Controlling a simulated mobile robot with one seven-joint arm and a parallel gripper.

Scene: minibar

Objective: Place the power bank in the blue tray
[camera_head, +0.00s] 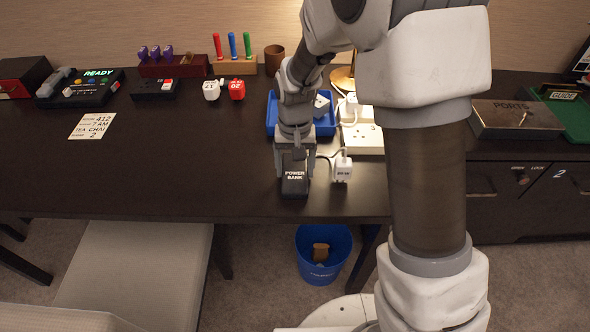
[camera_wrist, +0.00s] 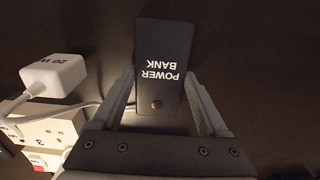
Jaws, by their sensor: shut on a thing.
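The power bank (camera_head: 295,181) is a dark block with white lettering near the front edge of the dark desk. My gripper (camera_head: 294,160) is over its far end and shut on it. In the wrist view the power bank (camera_wrist: 163,75) lies between the two fingers of my gripper (camera_wrist: 160,100). I cannot tell whether the power bank still touches the desk. The blue tray (camera_head: 271,115) is behind my gripper, partly hidden by the arm, with a white plug-like item in it.
A white charger (camera_head: 343,170) with a cable stands just right of the power bank. A white power strip (camera_head: 362,139) lies behind it. A blue bin (camera_head: 323,254) is below the front edge.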

